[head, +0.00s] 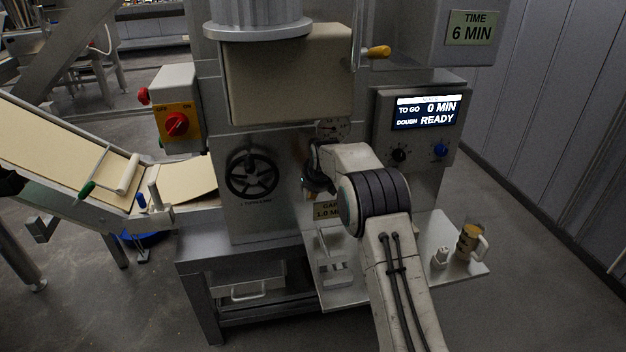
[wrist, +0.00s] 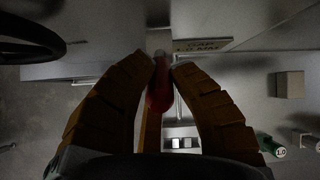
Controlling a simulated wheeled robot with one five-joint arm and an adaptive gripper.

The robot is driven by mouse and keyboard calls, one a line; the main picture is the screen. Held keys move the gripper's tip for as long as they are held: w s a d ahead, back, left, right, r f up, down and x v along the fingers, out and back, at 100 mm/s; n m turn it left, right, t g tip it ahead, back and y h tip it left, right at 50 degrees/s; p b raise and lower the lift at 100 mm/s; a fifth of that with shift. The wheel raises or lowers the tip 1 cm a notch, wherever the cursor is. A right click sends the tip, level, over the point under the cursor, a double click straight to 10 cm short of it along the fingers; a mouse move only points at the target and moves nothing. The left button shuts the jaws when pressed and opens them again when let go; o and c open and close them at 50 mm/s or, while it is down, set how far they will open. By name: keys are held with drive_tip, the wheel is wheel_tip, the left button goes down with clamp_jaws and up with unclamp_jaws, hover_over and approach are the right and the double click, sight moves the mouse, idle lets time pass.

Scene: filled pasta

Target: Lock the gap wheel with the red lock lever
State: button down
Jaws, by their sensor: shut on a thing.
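The red lock lever (wrist: 159,90) shows in the wrist view between the two fingertips of my gripper (wrist: 161,62), which is shut on it. In the head view my gripper (head: 314,188) is at the machine's front, right of the black gap wheel (head: 252,175), and my wrist hides the lever there. The wheel's dark rim also shows at the upper left of the wrist view (wrist: 30,38), apart from my fingers. A gap sign (head: 326,211) is partly hidden below my gripper. I cannot tell how far the lever is turned.
A dough sheet (head: 185,183) lies on the conveyor at left. The red switch (head: 177,124) is above left of the wheel. A display (head: 427,112) reads 0 MIN and READY. A mug (head: 469,243) stands on the right side shelf (head: 437,222). My arm crosses the front of the shelf.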

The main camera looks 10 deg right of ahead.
drive_tip(key=shift+f, duration=0.1)
idle(0.5)
drive_tip(key=c, duration=1.1)
unclamp_jaws()
drive_tip(key=shift+w, duration=0.1)
drive_tip(key=v, duration=1.2)
drive_tip(key=shift+w, duration=0.1)
